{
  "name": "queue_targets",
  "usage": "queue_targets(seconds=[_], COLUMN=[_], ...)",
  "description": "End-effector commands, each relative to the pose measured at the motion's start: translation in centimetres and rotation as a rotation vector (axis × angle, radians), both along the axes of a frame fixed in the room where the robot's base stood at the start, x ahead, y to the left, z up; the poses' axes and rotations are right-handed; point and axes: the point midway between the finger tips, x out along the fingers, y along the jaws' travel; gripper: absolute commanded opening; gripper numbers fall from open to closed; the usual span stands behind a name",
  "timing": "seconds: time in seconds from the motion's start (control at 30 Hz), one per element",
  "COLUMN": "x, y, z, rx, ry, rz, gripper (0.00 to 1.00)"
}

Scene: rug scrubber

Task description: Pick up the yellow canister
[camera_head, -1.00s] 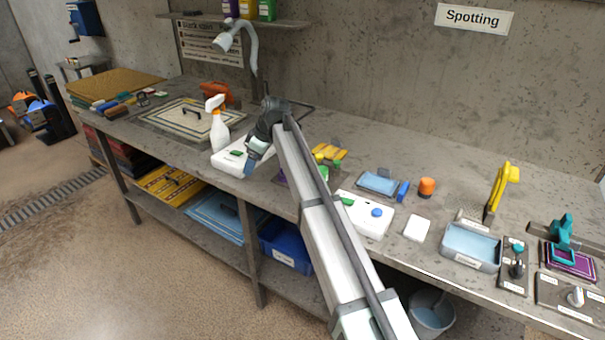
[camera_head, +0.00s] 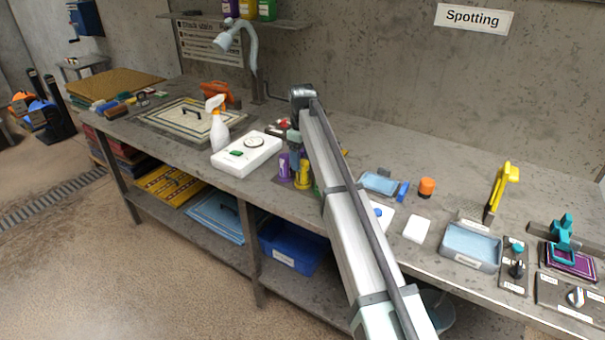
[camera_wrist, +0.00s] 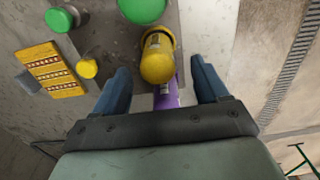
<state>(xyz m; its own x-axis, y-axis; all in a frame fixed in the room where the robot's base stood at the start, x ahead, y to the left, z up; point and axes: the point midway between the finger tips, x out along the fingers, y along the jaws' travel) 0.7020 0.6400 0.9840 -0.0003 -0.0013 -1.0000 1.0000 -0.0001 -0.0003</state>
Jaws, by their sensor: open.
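The yellow canister (camera_head: 303,175) stands on the bench near its front edge, beside a purple canister (camera_head: 285,164). In the wrist view the yellow canister (camera_wrist: 157,58) is seen from above, just beyond and between my fingertips. My gripper (camera_wrist: 163,78) is open and empty, with one blue finger on each side. The purple canister (camera_wrist: 167,95) shows between the fingers, partly hidden by the yellow one. In the head view my arm covers most of the gripper and the bench to the right of the canisters.
Green-topped items (camera_wrist: 143,8) and a small yellow round item (camera_wrist: 87,68) lie close by. A white scale-like box (camera_head: 246,154) and a spray bottle (camera_head: 218,130) stand to the left. A blue tray (camera_head: 380,183) and orange cap (camera_head: 427,187) sit to the right.

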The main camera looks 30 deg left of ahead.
Motion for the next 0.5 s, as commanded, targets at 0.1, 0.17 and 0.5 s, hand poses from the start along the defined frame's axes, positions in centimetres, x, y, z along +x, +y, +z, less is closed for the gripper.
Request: queue_targets(seconds=[0.1,0.17,0.5], x=[0.0,0.0,0.3], y=[0.0,0.0,0.0], z=[-1.0,-1.2,-4.5], rx=[0.000,0.001,0.000], ry=[0.000,0.000,0.001], rz=[0.000,0.000,0.000], gripper=[0.73,0.73,0.73])
